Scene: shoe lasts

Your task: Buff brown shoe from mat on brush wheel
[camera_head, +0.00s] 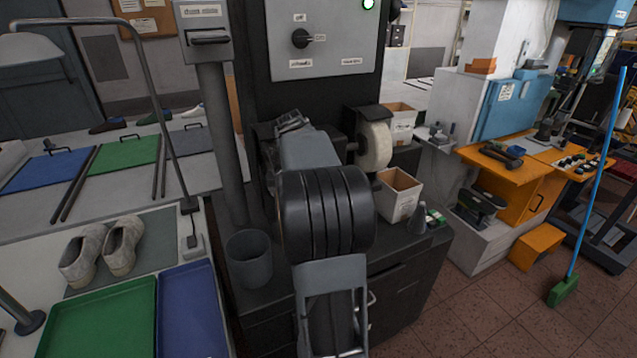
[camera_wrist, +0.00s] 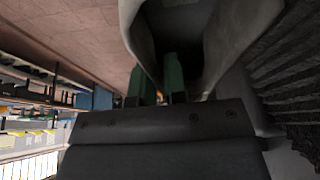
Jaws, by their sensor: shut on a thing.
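In the wrist view my gripper (camera_wrist: 159,78) is shut, with its green-padded fingers at the opening of a dark shoe (camera_wrist: 243,30). The shoe looks dark grey in this light, so I cannot confirm brown. Its toe and sole are hidden. Dark ridged bristles, seemingly the brush wheel (camera_wrist: 294,75), fill the right edge close to the shoe; I cannot tell whether they touch. In the head view my arm hides the held shoe and most of the gripper. A cream wheel (camera_head: 376,146) shows on the machine right of my arm. A grey mat (camera_head: 160,228) bears a pair of pale shoes (camera_head: 103,250).
A green tray (camera_head: 100,318) and a blue tray (camera_head: 190,312) lie at lower left. A grey cup (camera_head: 249,258) stands left of my arm. A control panel (camera_head: 322,38) rises behind the machine.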

